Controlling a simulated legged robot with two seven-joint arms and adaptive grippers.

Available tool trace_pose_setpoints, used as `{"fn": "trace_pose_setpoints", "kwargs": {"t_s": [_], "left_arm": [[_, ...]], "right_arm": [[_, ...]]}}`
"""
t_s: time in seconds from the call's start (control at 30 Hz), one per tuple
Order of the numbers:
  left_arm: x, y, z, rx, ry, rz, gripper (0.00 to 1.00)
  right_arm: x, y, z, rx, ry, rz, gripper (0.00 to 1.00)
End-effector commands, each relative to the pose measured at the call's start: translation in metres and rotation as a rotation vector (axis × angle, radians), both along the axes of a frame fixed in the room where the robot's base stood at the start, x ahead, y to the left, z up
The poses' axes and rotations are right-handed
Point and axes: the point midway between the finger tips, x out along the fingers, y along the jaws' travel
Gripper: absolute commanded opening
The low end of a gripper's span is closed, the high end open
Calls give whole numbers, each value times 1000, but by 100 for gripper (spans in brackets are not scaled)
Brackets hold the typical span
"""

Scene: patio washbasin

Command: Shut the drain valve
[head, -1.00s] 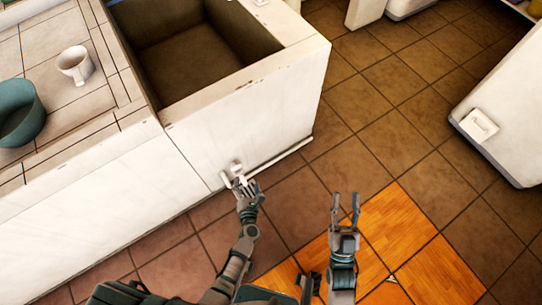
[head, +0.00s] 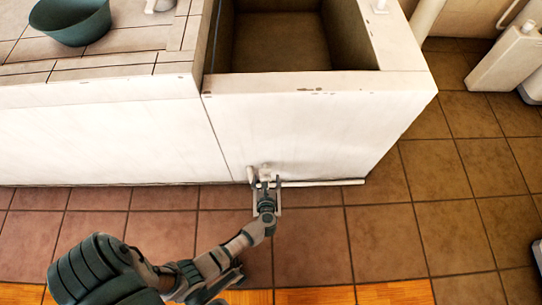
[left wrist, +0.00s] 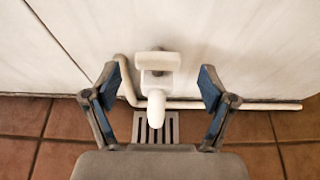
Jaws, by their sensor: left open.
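The drain valve (left wrist: 158,72) is a pale fitting low on the white basin wall, with a flat handle (left wrist: 158,60) across its top and a spout pointing down toward a floor grate. In the head view the valve (head: 265,168) is small and partly hidden by my left gripper (head: 265,180). In the left wrist view my left gripper (left wrist: 160,88) is open, with one blue-padded finger on each side of the valve. No contact between the fingers and the valve is visible. My right gripper is not in view.
A pale pipe (left wrist: 240,105) runs along the foot of the wall. A slotted grate (left wrist: 155,130) lies below the spout. The basin (head: 290,85) stands above. A teal bowl (head: 72,22) sits on the tiled counter.

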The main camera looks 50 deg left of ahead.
Motion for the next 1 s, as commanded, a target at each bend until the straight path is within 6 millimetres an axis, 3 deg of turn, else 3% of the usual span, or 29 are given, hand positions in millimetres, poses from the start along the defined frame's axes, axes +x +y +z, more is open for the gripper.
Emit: {"fn": "trace_pose_setpoints", "kwargs": {"t_s": [0.03,0.2,0.63,0.9,1.0], "left_arm": [[4,8,-10,2,7,0,83],[20,26,-17,2,4,-1,83],[28,33,-17,1,-1,-1,83],[28,33,-18,0,0,-1,23],[28,33,-18,0,0,-1,23]], "right_arm": [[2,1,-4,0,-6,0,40],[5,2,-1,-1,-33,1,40],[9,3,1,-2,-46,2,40],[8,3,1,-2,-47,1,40],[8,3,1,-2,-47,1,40]]}}
